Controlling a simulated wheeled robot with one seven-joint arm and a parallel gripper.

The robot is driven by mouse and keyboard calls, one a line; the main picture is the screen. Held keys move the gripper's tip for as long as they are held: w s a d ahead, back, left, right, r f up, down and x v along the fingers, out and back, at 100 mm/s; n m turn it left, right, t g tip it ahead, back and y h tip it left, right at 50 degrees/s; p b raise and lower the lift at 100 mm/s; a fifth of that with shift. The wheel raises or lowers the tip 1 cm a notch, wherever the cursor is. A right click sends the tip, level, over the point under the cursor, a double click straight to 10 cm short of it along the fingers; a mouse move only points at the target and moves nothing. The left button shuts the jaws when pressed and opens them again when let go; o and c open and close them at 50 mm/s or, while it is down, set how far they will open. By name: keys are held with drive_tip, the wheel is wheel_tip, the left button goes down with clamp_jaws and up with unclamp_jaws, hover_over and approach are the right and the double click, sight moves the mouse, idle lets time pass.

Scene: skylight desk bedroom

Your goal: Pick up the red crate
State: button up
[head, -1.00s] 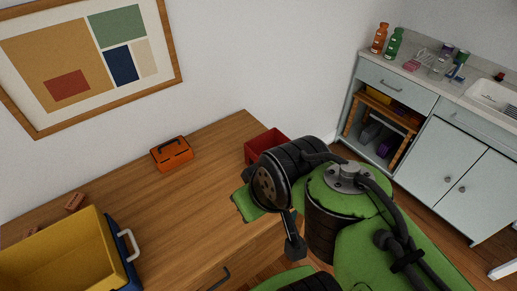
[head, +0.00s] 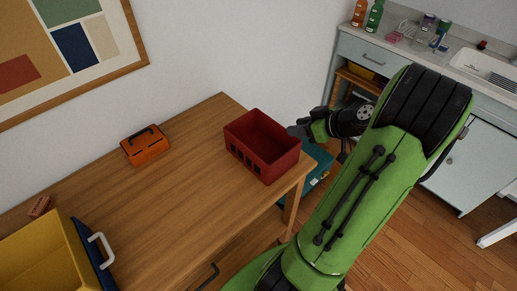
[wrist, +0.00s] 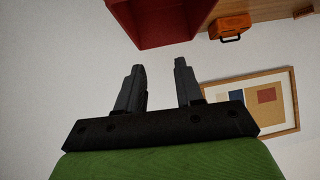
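The red crate (head: 264,166) is an open box with slots in its side, standing upright on the right end of the wooden desk (head: 185,190). It also shows at the top of the wrist view (wrist: 160,22). My gripper (head: 294,131) is at the crate's right side in the head view, near the far right corner of its rim. In the wrist view my gripper (wrist: 160,64) is open, its two dark fingers apart with nothing between them. The fingers point toward the crate; whether they touch it cannot be told.
An orange toolbox (head: 146,146) lies on the desk left of the crate. A yellow and blue bin (head: 45,255) and a small brick (head: 40,206) are at the left. A teal object (head: 317,165) is below the desk's right end. A counter (head: 400,60) with bottles stands behind.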

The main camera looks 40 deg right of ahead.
drive_tip(key=s+d+f+t+h, duration=0.1)
drive_tip(key=s+d+f+t, duration=0.1)
drive_tip(key=s+d, duration=0.2)
drive_tip(key=shift+m, duration=0.3)
drive_tip(key=x, duration=0.5)
drive_tip(key=b+x, duration=0.1)
drive_tip(key=x, duration=1)
drive_tip(key=shift+d+b, duration=0.3)
drive_tip(key=shift+s, duration=0.1)
clamp_jaws()
